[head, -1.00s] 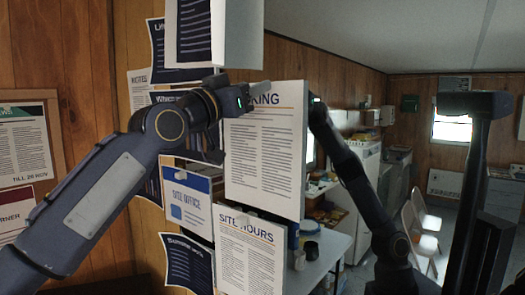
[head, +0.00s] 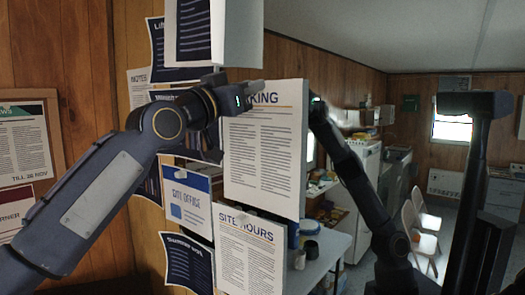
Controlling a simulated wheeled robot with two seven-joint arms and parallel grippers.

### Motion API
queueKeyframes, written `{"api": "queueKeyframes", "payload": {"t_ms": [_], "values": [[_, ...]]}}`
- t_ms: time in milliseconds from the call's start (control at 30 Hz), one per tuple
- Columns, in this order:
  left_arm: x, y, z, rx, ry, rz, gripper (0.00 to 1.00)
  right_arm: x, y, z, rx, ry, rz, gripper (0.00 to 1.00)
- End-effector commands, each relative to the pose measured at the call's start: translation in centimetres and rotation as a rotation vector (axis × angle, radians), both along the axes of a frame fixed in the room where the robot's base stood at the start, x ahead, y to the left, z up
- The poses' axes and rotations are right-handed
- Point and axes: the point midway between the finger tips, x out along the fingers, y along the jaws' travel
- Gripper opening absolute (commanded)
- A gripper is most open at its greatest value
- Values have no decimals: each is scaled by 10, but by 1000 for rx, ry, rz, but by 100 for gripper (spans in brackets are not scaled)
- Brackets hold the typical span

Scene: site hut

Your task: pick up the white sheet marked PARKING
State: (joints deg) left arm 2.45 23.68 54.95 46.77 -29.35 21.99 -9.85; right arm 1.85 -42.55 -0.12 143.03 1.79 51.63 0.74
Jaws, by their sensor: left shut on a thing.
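The white sheet marked PARKING (head: 262,155) hangs upright in the middle of the head view, its first letters hidden behind my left gripper. My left gripper (head: 250,94) is at the sheet's upper left edge and is shut on it. My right gripper (head: 314,101) is at the sheet's upper right edge, mostly hidden behind it, so I cannot tell its jaw state.
A dark-and-white sheet (head: 245,35) hangs above. A white table (head: 322,262) and chairs (head: 425,222) stand to the right.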

Motion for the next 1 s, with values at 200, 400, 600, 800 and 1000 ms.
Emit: {"api": "queueKeyframes", "payload": {"t_ms": [200, 400, 600, 800, 1000], "values": [[-8, 5, 0, -1, -2, 1, 0, 0, 0, -7, 0, 0, 0, 36], [-14, 10, -1, -1, -2, 1, 0, 0, 0, -12, 0, 0, 0, 36], [-21, 14, -1, 0, -3, 2, 0, 0, 0, -16, 0, 0, 0, 36], [-28, 19, -1, -1, -2, 1, 0, 0, 0, -21, 0, 0, 0, 36], [-34, 23, 0, -1, -2, 1, 0, 0, 0, -25, 0, 0, 0, 36]]}}
